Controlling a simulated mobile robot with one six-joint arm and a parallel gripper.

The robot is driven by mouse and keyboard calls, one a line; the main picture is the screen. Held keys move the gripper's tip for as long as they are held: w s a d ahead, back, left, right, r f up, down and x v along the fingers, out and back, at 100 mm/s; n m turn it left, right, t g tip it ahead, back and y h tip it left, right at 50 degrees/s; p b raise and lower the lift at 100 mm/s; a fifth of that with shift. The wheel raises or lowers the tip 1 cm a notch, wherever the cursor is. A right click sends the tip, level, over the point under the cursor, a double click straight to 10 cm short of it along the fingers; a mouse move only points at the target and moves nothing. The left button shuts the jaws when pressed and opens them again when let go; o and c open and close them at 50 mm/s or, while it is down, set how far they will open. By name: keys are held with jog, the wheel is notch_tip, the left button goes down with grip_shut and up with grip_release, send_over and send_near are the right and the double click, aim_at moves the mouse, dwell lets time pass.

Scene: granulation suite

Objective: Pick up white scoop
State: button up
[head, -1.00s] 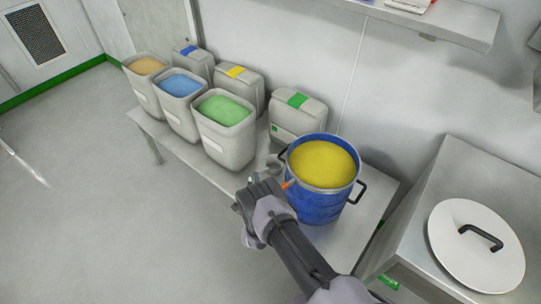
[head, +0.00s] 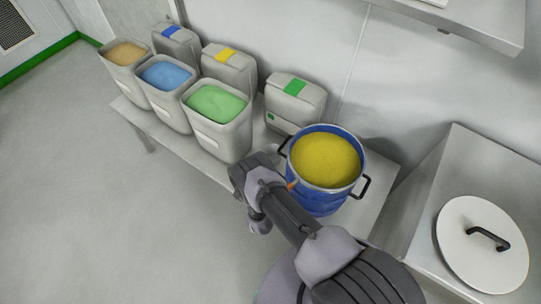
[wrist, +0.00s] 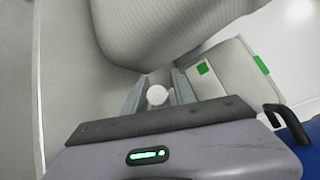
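A small white rounded thing (wrist: 157,95), likely part of the white scoop, shows between the two fingers in the wrist view. Its full shape is hidden. My gripper (wrist: 160,76) has its fingers apart, one on each side of this white thing, and no firm contact shows. The fingertips point towards the foot of a grey bin. In the head view the end of my arm is beside the green-powder bin (head: 222,139), left of the blue drum (head: 315,201). My arm hides the fingers and the scoop there.
Bins of blue (head: 157,107) and orange (head: 114,79) powder stand left on the bench. Closed canisters, one with a green label (head: 293,100), stand behind. The drum holds yellow powder and has black handles. A white lid (head: 470,258) lies on the steel surface at right.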

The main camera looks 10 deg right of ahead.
grip_shut()
dwell(1.2)
